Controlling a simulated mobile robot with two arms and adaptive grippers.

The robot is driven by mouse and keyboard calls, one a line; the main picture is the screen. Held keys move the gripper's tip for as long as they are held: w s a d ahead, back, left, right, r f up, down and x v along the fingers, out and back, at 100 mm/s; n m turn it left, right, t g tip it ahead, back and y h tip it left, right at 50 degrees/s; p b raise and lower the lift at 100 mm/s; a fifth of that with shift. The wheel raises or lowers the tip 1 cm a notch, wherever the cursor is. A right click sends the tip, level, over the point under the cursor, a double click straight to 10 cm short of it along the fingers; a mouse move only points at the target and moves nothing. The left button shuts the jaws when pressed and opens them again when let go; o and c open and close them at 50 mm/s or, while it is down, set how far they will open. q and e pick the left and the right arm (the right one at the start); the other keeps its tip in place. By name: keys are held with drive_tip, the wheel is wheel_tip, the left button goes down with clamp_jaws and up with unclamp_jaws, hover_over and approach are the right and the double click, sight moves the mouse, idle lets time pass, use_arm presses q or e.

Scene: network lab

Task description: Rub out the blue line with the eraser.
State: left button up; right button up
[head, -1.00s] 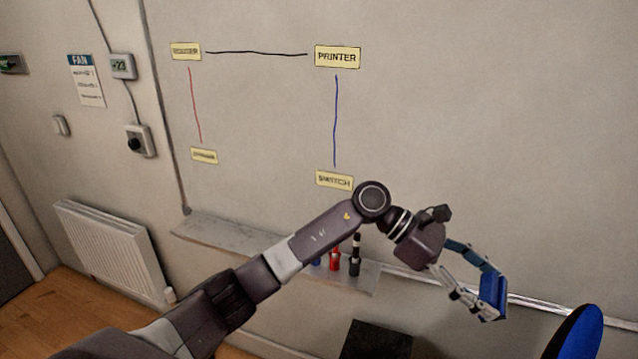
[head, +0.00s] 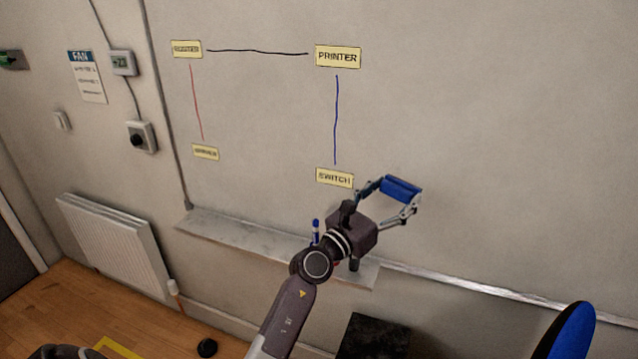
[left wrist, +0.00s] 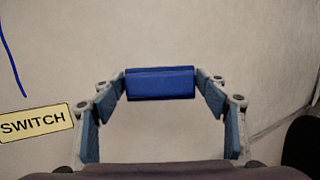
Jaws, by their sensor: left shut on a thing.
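The blue line (head: 336,120) runs down the whiteboard from the PRINTER label (head: 338,57) to the SWITCH label (head: 334,178). My left gripper (head: 402,192) is shut on the blue eraser (head: 403,188), to the right of the SWITCH label and below the line's lower end. In the left wrist view the eraser (left wrist: 160,83) sits between the fingertips, and the lower end of the blue line (left wrist: 10,58) shows at the left edge above the SWITCH label (left wrist: 36,123). I cannot tell whether the eraser touches the board. My right gripper is not in view.
A black line (head: 258,52) and a red line (head: 196,102) join other labels on the board. A tray ledge (head: 235,236) with a blue marker (head: 316,231) runs below, partly behind my arm. A blue chair back (head: 568,335) stands at lower right. The board right of the blue line is clear.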

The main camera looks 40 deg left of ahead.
use_arm(q)
drive_tip(key=s+a+n+t+y+p, duration=0.1)
drive_tip(key=s+a+n+y, duration=0.2)
drive_tip(key=a+y, duration=0.35)
drive_tip(key=s+a+n+t+y, duration=0.1)
drive_tip(key=s+a+n+y, duration=0.15)
drive_tip(key=a, duration=0.75)
drive_tip(key=shift+m, duration=0.25)
drive_tip(key=shift+w+a+f+b, duration=0.15)
drive_tip(key=shift+w+a+b, duration=0.15)
drive_tip(key=shift+w, duration=0.65)
drive_tip(key=shift+w+a+f+b, duration=0.1)
drive_tip(key=shift+w+a+b, duration=0.2)
drive_tip(key=shift+w, duration=0.65)
drive_tip(key=shift+w+a+f+b, duration=0.15)
drive_tip(key=shift+w+b, duration=0.2)
drive_tip(key=shift+w, duration=0.6)
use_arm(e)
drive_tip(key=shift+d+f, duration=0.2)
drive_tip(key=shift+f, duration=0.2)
use_arm(q)
drive_tip(key=shift+w+a+y+b, duration=0.2)
drive_tip(key=shift+w+y+b, duration=0.1)
drive_tip(key=shift+w+b, duration=0.4)
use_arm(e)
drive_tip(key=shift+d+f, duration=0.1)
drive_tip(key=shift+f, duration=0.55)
